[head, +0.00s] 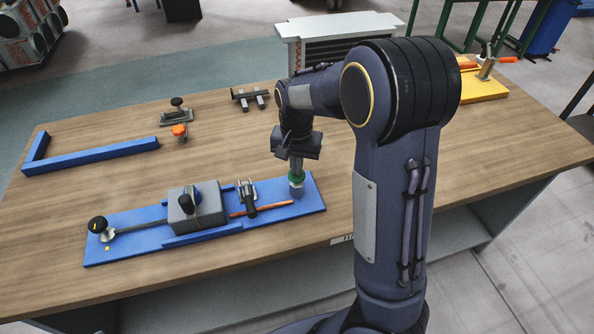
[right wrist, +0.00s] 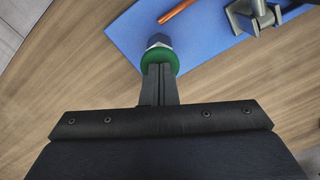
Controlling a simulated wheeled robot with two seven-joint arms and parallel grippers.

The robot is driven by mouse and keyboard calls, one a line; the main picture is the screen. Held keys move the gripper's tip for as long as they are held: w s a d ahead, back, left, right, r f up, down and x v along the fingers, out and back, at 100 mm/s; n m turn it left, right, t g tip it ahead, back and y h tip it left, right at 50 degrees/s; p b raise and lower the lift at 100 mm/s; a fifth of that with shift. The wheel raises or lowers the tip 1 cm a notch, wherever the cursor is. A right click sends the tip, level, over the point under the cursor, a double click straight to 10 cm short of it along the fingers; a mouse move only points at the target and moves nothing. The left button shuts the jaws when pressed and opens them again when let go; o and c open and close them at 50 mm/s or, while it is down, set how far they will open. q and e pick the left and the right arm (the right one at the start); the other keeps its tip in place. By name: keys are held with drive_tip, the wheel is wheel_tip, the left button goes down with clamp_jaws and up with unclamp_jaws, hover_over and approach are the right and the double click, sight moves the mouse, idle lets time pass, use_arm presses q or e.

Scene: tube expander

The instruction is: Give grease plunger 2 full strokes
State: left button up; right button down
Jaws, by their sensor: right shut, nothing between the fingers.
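The grease plunger is most likely the small fitting with a green round cap (head: 297,177) and a grey-blue body (head: 296,189) at the right end of the blue base plate (head: 312,199). My right gripper (head: 296,165) points down right over the green cap, with its fingers closed together and nothing between them. In the right wrist view the shut fingertips (right wrist: 160,70) overlap the green cap (right wrist: 160,58); whether they touch it I cannot tell. The grey body (right wrist: 158,41) shows just beyond the cap. My left gripper is not in view.
On the blue plate stand a grey block (head: 198,208), a black-knobbed lever (head: 98,225), a clamp (head: 247,195) and an orange rod (head: 272,208). A blue angle frame (head: 100,159) lies at left. A yellow fixture (head: 483,85) sits at the far right.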

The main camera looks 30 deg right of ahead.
drive_tip(key=shift+r+p, duration=1.35)
drive_tip(key=shift+r, duration=0.25)
drive_tip(key=shift+r, duration=0.1)
wheel_tip(320, 180, up, 5)
drive_tip(key=p, duration=0.4)
drive_tip(key=shift+p, duration=0.3)
drive_tip(key=s+a+r+n+t+y+b, duration=0.1)
drive_tip(key=s+a+r+n+t+y, duration=0.1)
drive_tip(key=s, duration=0.9)
drive_tip(key=s+a+r+n+t+y+b, duration=0.1)
drive_tip(key=s+a+r+n+t, duration=0.2)
drive_tip(key=s, duration=0.8)
drive_tip(key=shift+a+n+t+y, duration=0.3)
drive_tip(key=shift+a+n+y, duration=0.1)
drive_tip(key=shift+a+n, duration=0.7)
